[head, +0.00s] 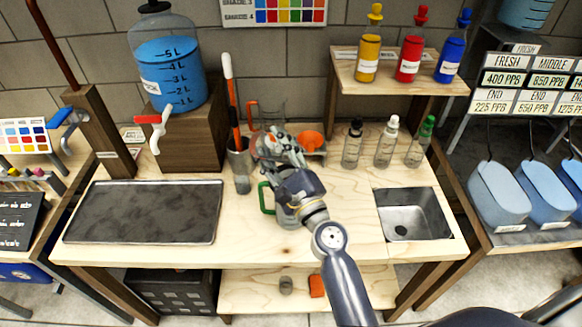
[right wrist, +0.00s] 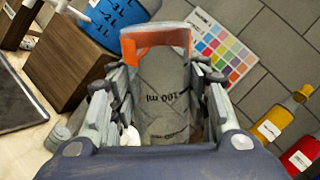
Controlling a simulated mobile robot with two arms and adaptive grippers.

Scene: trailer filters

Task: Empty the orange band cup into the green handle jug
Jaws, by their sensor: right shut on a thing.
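My right gripper (head: 272,145) is shut on the orange band cup (right wrist: 162,92), a clear cup with an orange band at its rim and a 100 ml mark that reads upside down in the right wrist view. In the head view the gripper hides most of the cup. I cannot tell its exact tilt or what is inside. The green handle jug (head: 267,198) stands on the wooden bench below my right gripper and wrist, which partly cover it. Its green handle points left. My left gripper is not in view.
A clear jug with an orange handle (head: 253,114) stands behind my gripper. A steel holder (head: 239,170) with tall tools stands to the left, dropper bottles (head: 386,142) to the right. A dark mat (head: 145,212) and a sink (head: 412,214) flank the clear bench front.

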